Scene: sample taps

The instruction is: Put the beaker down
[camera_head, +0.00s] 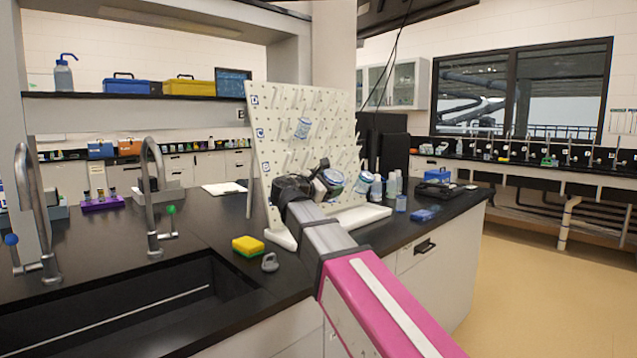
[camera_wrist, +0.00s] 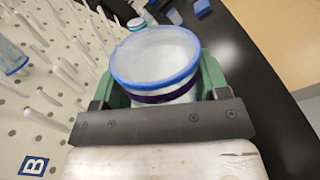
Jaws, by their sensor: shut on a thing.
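In the wrist view, my gripper (camera_wrist: 163,78) is shut on a clear beaker (camera_wrist: 152,52) with a blue rim and a dark band. A green finger lies on each side of it, and I look into its open mouth. In the head view, my gripper (camera_head: 328,183) is in front of the lower right part of the white pegboard (camera_head: 284,105). The beaker (camera_head: 333,178) is partly hidden there by the gripper. Whether its base touches anything is hidden.
Another glass vessel (camera_head: 302,128) hangs on the pegboard. A yellow-green sponge (camera_head: 248,245) lies by the sink (camera_head: 120,310). The black counter (camera_head: 455,208) has some bare room at right.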

